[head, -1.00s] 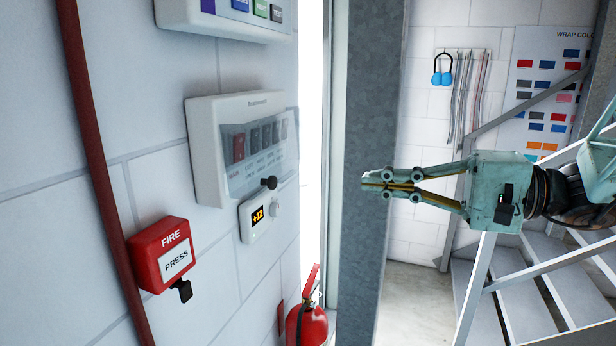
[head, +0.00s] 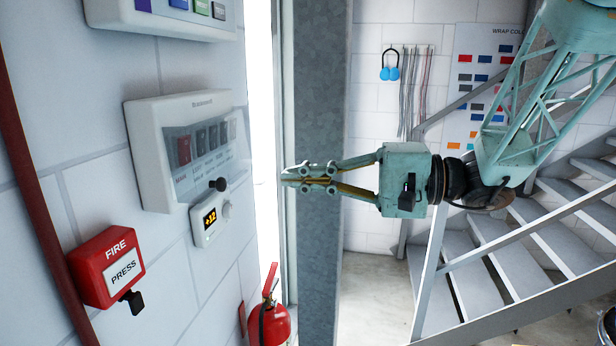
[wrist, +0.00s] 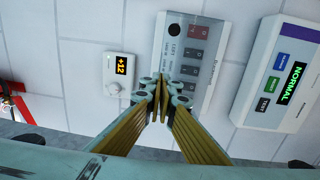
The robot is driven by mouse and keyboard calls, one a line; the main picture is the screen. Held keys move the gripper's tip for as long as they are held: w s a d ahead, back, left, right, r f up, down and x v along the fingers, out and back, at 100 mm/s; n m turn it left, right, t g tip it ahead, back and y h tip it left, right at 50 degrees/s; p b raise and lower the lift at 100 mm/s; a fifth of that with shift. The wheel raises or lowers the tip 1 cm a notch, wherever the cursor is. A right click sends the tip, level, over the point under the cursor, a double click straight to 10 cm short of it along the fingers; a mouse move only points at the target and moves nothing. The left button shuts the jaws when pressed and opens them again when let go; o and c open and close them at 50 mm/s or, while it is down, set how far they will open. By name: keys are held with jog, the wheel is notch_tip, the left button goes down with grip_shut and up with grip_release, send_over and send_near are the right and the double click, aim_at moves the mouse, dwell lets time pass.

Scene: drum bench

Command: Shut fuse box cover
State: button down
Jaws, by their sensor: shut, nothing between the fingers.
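The fuse box (head: 147,141) is a white wall-mounted housing with one red and several grey switches behind a clear cover (head: 203,167). A black knob (head: 218,184) stands out at the cover's lower edge. I cannot tell how far the cover stands off the housing. My gripper (head: 287,174) is shut and empty, to the right of the box in the head view, apart from it, fingers pointing left. In the wrist view my fingertips (wrist: 160,88) overlap the fuse box (wrist: 190,65), hiding part of its switches; the knob (wrist: 173,30) shows above them.
A small controller (head: 210,219) reading +12 is just below the box. A red fire call point (head: 107,266) is at lower left. A panel reading NORMAL (wrist: 284,70) is beside the box. A red extinguisher (head: 269,324), a grey post (head: 318,250) and stairs (head: 520,260) are to the right.

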aim_at(240, 177)
jog(key=shift+w+a+f+p, duration=0.1)
jog(key=shift+w+a+p, duration=0.05)
jog(key=shift+a, duration=1.2)
jog(key=shift+w+a+f+p, duration=0.1)
jog(key=shift+w+a+p, duration=0.1)
jog(key=shift+a, duration=1.15)
jog(key=shift+w+a+f+p, duration=0.1)
jog(key=shift+w+a+p, duration=0.05)
jog(key=shift+a, duration=1.2)
jog(key=shift+w+a+f+b, duration=0.1)
jog(key=shift+a+b, duration=0.05)
jog(key=shift+b, duration=0.35)
